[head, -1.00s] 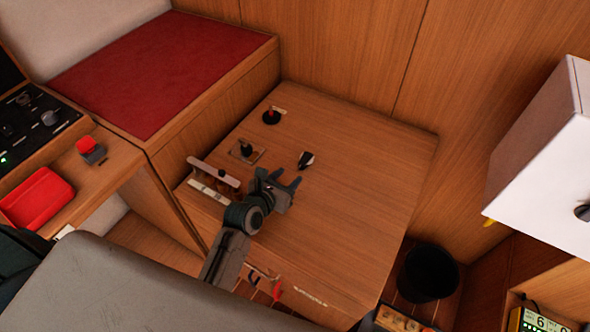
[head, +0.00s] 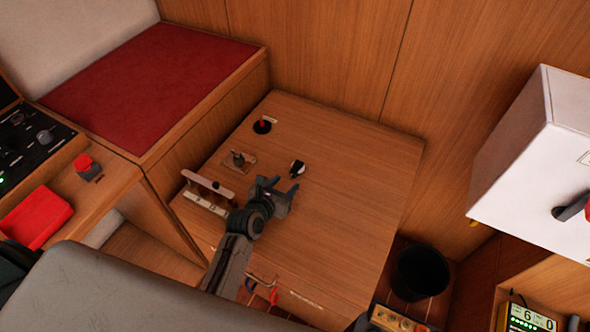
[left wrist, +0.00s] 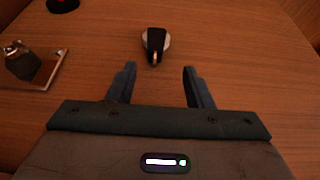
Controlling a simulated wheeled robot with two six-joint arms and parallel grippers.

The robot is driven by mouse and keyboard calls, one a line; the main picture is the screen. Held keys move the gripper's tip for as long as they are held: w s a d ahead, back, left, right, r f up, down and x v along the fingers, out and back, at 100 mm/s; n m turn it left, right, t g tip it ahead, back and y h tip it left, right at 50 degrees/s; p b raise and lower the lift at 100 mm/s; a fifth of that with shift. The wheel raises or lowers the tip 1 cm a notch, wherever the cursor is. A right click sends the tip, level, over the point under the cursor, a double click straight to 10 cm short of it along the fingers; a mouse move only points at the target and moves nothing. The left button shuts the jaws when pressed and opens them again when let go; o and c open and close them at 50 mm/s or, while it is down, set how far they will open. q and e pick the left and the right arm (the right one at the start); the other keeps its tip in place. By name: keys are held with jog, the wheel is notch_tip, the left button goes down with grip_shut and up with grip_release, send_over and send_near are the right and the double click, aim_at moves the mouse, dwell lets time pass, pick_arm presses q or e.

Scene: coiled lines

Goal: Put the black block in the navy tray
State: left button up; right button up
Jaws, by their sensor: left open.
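I cannot make out a black block or a navy tray for sure in either view. My left gripper (head: 281,185) is open and empty over the wooden top. It also shows in the left wrist view (left wrist: 159,72). Just beyond its fingertips is a small black-and-white knob-like piece (head: 297,168), also in the left wrist view (left wrist: 155,42), where it lies ahead of the gap between the fingers and apart from them. My right gripper is not in view.
On the top's left side stand a small stick on a plate (head: 238,159), a red-and-black knob (head: 262,125) and a pale rail (head: 207,186). A red tray (head: 36,216) is at far left, a black bin (head: 421,271) at lower right. The top's right half is clear.

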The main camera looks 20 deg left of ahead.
aim_at(291, 176)
pick_arm(q)
jog(key=x, duration=0.5)
jog(key=shift+w+a+f, duration=0.25)
jog(key=shift+w+a, duration=0.05)
jog(key=shift+w, duration=0.05)
jog(key=shift+s+r, duration=0.1)
jog(key=shift+c, duration=0.3)
grip_shut()
